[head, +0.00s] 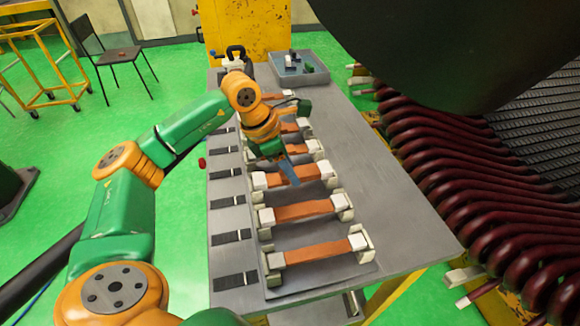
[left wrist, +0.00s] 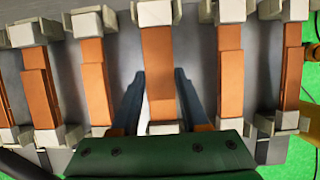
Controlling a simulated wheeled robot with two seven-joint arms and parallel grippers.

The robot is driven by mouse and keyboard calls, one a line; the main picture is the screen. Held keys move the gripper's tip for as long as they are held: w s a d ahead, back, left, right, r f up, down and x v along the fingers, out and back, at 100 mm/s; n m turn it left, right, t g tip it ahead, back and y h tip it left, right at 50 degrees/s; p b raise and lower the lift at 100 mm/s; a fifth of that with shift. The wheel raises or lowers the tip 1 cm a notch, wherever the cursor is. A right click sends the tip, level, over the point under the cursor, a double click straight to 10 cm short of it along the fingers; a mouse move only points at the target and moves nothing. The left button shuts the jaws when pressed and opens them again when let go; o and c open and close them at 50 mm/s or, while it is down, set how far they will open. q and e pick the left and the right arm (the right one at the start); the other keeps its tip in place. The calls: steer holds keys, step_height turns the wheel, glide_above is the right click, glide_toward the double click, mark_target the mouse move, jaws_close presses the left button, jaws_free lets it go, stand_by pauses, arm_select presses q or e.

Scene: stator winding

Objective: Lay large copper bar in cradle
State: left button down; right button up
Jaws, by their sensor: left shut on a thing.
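My left gripper (head: 291,174) reaches over the row of copper bars from the left, with its fingers pointing down at the third bar from the near end. In the left wrist view the two dark fingers (left wrist: 161,90) stand on either side of a copper bar (left wrist: 158,50), shut on it. This bar also shows in the head view (head: 311,171), with pale ends at the pale cradle blocks (head: 334,178). The fingers hide part of it, and I cannot tell whether it is raised off its supports. My right gripper is not in view.
Other copper bars lie side by side on the grey table (head: 400,240), the nearest (head: 315,253) toward its front edge. Black strips (head: 231,237) line the left side. A grey tray (head: 298,68) stands at the back. Dark red coils (head: 440,165) rise close on the right.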

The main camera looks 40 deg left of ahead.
arm_select(q)
steer(key=shift+c, duration=1.6)
jaws_free()
steer(key=shift+s+r, duration=0.1)
steer(key=shift+r, duration=0.1)
